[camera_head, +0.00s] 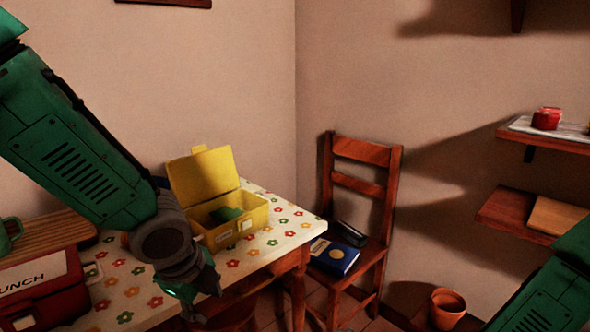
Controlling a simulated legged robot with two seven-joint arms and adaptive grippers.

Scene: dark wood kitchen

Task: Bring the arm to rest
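My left arm (75,160) comes in from the left. Its gripper (198,300) points down at the front edge of the flowered table (258,248), in front of the yellow box. The fingers are dark, and I cannot tell whether they are open or shut. I see nothing held in them. My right arm (550,295) shows only as a green link at the bottom right corner; its gripper is out of view.
An open yellow box (262,217) with a dark green thing inside stands on the table. A red lunch box (45,285) and a wooden board (45,236) are at left. A chair (362,152) holds a blue book (334,257). A pot (447,309) and shelves (512,209) are at right.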

